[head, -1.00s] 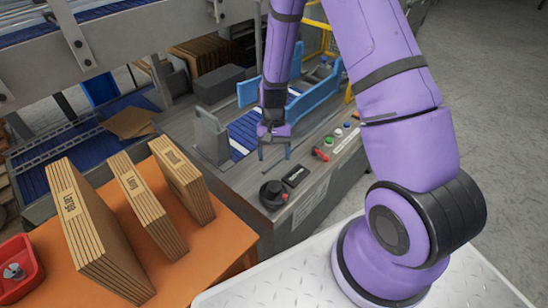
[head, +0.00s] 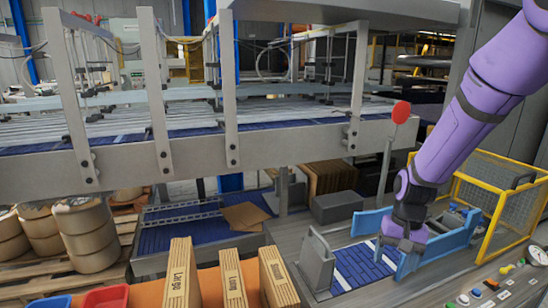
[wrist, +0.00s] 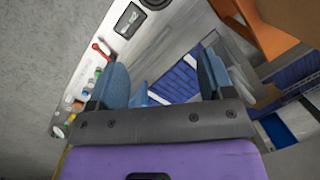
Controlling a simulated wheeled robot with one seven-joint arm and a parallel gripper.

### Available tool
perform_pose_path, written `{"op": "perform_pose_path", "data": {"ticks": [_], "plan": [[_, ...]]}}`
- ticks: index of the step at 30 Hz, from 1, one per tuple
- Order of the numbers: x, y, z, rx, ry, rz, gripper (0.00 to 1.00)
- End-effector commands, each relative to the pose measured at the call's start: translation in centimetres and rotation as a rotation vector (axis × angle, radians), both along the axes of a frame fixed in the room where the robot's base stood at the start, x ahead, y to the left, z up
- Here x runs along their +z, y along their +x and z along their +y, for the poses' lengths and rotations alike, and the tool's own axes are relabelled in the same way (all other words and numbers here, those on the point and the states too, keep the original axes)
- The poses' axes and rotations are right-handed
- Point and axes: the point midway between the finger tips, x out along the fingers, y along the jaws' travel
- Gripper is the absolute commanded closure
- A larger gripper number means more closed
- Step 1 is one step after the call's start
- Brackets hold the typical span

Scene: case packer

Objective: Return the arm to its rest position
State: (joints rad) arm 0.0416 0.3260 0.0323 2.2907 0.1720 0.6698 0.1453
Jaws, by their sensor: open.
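My purple arm (head: 470,110) reaches down from the top right in the head view. My gripper (head: 403,262) is above the packer's short blue conveyor, near the blue side guides (head: 455,240). Its fingertips are hard to tell from the blue guides there. In the wrist view my gripper (wrist: 163,78) shows two blue fingers spread apart with nothing between them. The blue conveyor (wrist: 178,82) shows beyond the gap.
Upright cartons (head: 233,283) stand on an orange table (head: 210,284) at the lower left. A control panel with buttons (head: 478,293) lies at the lower right, beside a yellow guard frame (head: 510,195). A grey beam (head: 190,155) crosses above.

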Motion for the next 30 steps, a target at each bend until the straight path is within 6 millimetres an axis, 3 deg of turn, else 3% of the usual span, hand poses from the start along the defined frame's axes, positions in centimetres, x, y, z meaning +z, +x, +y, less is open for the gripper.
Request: {"op": "perform_pose_path", "data": {"ticks": [3,15,21,30], "plan": [[4.0,-0.9,-0.1,0.03,-0.01,-0.068,0.26],[14.4,-6.2,-0.4,0.127,-0.049,-0.262,0.26],[18.5,-9.8,-0.6,0.168,-0.075,-0.359,0.26],[22.9,-15.8,-1.0,0.227,-0.121,-0.502,0.26]]}}
